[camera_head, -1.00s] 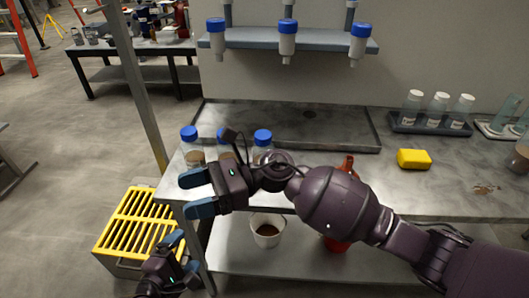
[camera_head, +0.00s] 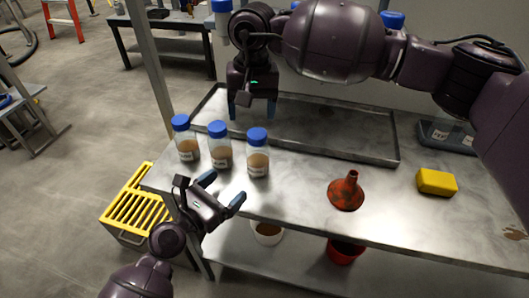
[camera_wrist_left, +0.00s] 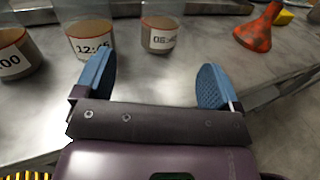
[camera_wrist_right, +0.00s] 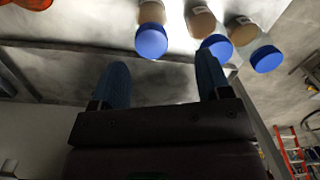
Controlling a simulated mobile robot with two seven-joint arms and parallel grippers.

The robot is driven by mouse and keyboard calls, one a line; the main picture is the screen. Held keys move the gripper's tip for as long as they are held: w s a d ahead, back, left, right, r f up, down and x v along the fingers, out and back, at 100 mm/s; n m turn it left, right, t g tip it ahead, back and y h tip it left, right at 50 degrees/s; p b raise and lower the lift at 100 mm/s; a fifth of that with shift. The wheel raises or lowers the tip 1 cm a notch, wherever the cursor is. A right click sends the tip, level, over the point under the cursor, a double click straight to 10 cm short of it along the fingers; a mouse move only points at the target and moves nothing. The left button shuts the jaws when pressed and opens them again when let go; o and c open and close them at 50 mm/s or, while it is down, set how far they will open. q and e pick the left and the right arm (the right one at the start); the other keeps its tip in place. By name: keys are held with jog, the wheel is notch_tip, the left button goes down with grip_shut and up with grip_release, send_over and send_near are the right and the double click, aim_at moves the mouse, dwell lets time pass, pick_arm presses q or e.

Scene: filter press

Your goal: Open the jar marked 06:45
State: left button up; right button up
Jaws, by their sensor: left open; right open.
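Three clear jars with blue lids and brown contents stand in a row at the table's left end. The right jar (camera_head: 257,160) has a label in the left wrist view (camera_wrist_left: 161,38) that seems to begin with 06; the rest is blurred. The middle jar (camera_head: 220,152) reads 12:45, and the left jar (camera_head: 187,145) ends in 00. All lids are on. My left gripper (camera_head: 222,189) is open and empty, in front of the middle and right jars. My right gripper (camera_head: 252,110) is open, pointing down above the tray behind the jars. Its wrist view shows the three lids (camera_wrist_right: 151,41).
A shallow metal tray (camera_head: 335,148) lies behind the jars. An orange-red funnel (camera_head: 346,192) and a yellow block (camera_head: 436,182) stand to the right. A white cup (camera_head: 267,233) and a red container (camera_head: 343,252) are on the lower shelf.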

aim_at(251, 164)
pick_arm(q)
jog(key=shift+w+d+r, duration=0.15)
jog(key=shift+w+d, duration=0.15)
jog(key=shift+d, duration=0.05)
pick_arm(e)
jog(key=shift+w+d+r+h, duration=0.3)
jog(key=shift+w+d+r, duration=0.15)
jog(key=shift+w+d, duration=0.15)
pick_arm(q)
jog(key=shift+w+d, duration=0.15)
jog(key=x, duration=1)
jog(key=shift+d+r, duration=0.1)
jog(key=shift+r, duration=0.05)
pick_arm(e)
jog(key=shift+a, duration=0.1)
